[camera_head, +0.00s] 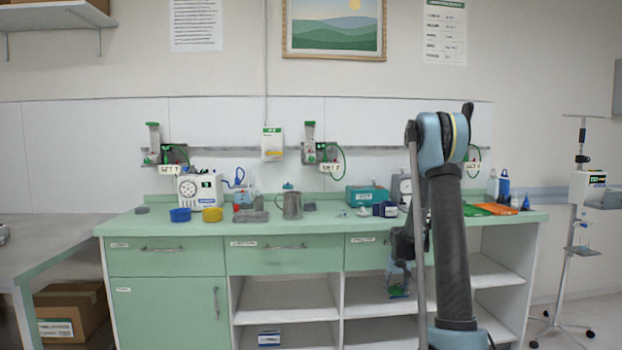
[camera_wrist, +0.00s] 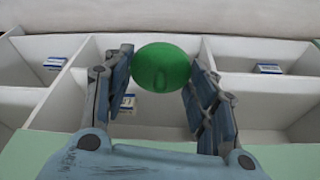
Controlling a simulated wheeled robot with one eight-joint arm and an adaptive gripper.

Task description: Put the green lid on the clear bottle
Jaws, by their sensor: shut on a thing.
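The green lid (camera_wrist: 162,68) is round and sits between the fingertips of my gripper (camera_wrist: 163,85) in the wrist view. My gripper is shut on it, one finger on each side. In the head view my gripper (camera_head: 399,284) hangs in front of the open shelves, below the countertop level; the lid is too small to make out clearly there. A pale, bottle-like thing (camera_head: 492,187) stands at the right of the counter beside a blue bottle (camera_head: 504,188). I cannot tell surely whether it is the clear bottle. The wrist view shows no bottle.
The green counter (camera_head: 330,225) holds a metal jug (camera_head: 290,205), a blue bowl (camera_head: 180,215), a yellow bowl (camera_head: 212,215), a teal box (camera_head: 367,194) and orange and green flat things at right. Open shelves (camera_head: 290,300) below hold small boxes. A wheeled stand (camera_head: 570,250) is at right.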

